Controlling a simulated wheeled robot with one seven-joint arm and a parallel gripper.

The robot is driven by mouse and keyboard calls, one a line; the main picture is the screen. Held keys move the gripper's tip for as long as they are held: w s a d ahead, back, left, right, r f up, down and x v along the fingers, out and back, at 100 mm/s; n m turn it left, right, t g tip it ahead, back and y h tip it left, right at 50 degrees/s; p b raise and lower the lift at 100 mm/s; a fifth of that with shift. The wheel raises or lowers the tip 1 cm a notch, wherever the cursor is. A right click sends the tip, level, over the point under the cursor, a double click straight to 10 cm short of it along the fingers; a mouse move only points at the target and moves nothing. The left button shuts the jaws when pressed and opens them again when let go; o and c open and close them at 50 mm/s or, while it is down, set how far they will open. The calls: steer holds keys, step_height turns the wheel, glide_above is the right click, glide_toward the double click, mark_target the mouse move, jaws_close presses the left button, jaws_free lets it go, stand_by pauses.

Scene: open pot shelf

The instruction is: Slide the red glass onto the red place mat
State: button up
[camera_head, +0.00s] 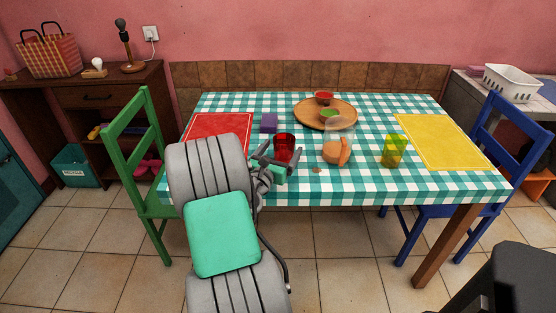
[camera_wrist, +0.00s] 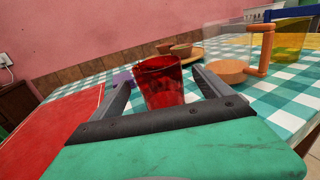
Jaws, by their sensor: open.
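The red glass (camera_head: 284,147) stands upright on the checkered tablecloth, near the middle of the table's left half. In the wrist view the red glass (camera_wrist: 160,82) is between the two spread fingers of my gripper (camera_wrist: 162,92), with some space beside it. My gripper (camera_head: 272,155) is open, low over the table at the glass's near left side. The red place mat (camera_head: 222,127) lies flat to the left of the glass, partly hidden by my arm. It also fills the left of the wrist view (camera_wrist: 55,130).
A purple block (camera_head: 269,123) sits between mat and glass, farther back. Right of the glass are an orange-handled item (camera_head: 335,151), a yellow-green glass (camera_head: 394,151) and a yellow mat (camera_head: 445,142). A round wooden tray (camera_head: 345,121) with bowls is behind. Chairs flank the table.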

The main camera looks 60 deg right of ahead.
mark_target(288, 140)
steer(key=d, duration=0.5)
steer(key=shift+w+d, duration=0.2)
steer(key=shift+d, duration=0.1)
steer(key=shift+c, duration=0.6)
